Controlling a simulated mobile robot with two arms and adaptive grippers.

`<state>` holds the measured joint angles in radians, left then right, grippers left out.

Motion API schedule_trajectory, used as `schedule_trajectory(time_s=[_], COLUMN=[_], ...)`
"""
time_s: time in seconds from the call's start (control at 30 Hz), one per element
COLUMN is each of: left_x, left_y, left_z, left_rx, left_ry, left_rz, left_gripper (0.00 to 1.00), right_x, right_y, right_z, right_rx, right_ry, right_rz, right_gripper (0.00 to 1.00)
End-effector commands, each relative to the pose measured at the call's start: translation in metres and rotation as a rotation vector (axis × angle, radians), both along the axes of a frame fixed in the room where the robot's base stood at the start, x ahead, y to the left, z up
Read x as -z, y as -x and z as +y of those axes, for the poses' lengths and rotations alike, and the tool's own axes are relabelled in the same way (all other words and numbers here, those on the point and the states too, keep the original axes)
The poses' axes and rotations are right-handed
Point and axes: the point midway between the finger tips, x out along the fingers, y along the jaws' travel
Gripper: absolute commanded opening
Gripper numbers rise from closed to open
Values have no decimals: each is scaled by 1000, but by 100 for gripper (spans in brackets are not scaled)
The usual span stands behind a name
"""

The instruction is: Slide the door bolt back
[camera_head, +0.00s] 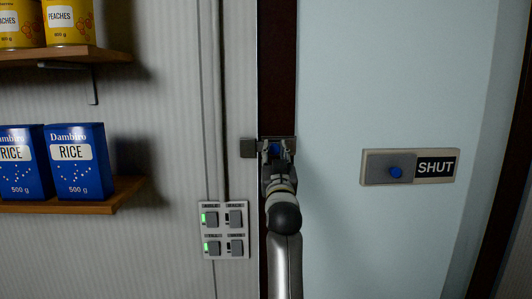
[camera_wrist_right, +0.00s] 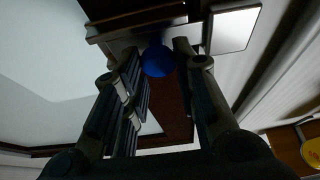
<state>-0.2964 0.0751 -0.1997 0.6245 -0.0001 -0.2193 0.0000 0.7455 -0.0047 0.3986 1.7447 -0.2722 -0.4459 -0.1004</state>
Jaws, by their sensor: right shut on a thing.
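The door bolt (camera_head: 291,139) is a small grey fitting on the dark brown door frame, mostly hidden behind my right gripper (camera_head: 276,147). A grey block (camera_head: 247,148) sits just left of it on the wall edge. My right gripper is shut on the bolt's blue knob (camera_head: 275,148). In the right wrist view the round blue knob (camera_wrist_right: 157,61) lies between the two fingers, in front of a flat bar and beside a bright plate (camera_wrist_right: 233,30). My left gripper is not in view.
A switch panel (camera_head: 224,230) with several switches is left of my right arm. Shelves (camera_head: 110,192) with rice boxes (camera_head: 77,162) and peach tins (camera_head: 69,22) stand at left.

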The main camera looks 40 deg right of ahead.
Motion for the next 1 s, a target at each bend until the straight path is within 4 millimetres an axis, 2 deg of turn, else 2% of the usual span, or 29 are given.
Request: schedule_trajectory(time_s=[0.03,0.23,0.27,0.4,0.77,0.87,1.0], left_x=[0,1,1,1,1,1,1], left_y=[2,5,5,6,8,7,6], left_z=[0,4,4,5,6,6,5], left_rx=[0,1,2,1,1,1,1], left_ry=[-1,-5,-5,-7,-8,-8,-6], left_rz=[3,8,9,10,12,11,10], left_gripper=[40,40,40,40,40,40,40], right_x=[1,1,1,1,1,5,14], right_y=[2,2,2,1,3,9,27], right_z=[-5,-5,-5,-4,-2,3,13], right_rx=[8,9,9,9,5,5,6], right_ry=[-3,-2,-2,-1,-1,-1,-2], right_rz=[2,1,1,2,-1,-1,1], right_gripper=[0,0,31,48,48,48,48])
